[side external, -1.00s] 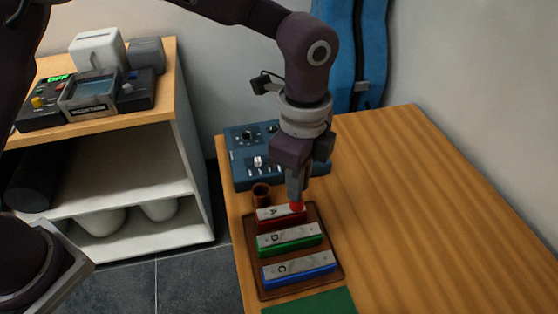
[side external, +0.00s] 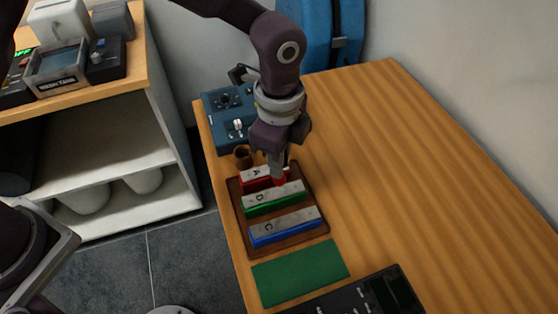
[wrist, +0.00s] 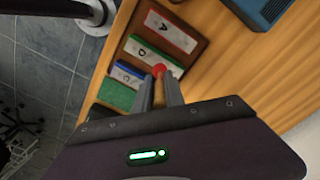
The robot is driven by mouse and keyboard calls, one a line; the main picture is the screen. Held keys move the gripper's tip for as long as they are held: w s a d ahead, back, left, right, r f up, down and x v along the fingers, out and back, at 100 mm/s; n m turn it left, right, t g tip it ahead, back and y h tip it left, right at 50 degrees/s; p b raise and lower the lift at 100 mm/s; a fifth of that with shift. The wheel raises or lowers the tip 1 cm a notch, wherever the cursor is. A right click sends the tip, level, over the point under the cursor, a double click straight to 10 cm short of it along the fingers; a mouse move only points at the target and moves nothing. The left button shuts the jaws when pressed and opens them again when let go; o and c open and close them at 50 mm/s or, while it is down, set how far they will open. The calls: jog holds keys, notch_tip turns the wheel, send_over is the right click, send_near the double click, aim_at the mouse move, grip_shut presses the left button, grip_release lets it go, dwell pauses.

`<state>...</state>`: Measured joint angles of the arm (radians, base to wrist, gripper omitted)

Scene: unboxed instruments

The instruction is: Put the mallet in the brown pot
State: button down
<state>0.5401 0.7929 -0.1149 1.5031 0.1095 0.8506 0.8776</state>
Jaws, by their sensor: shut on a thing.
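The mallet shows as a red ball head (wrist: 159,70) with a tan handle (wrist: 158,93) between my fingers in the wrist view. My gripper (wrist: 160,88) is shut on the handle. In the side view, my gripper (side external: 277,172) points down over the bar tray, with the red head (side external: 279,181) at its tips near the right end of the bars marked A and D. I cannot tell whether the head touches them. The brown pot (side external: 243,156) stands upright behind the tray's far left corner, left of my gripper.
The brown tray (side external: 240,217) holds a red bar (side external: 256,176), a green bar (side external: 273,200) and a blue bar (side external: 285,228). A blue device (side external: 222,112) stands behind the pot. A green mat (side external: 300,272) and a black device (side external: 365,295) lie in front. The table's right side is clear.

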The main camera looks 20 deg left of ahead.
jog(key=shift+r, duration=0.95)
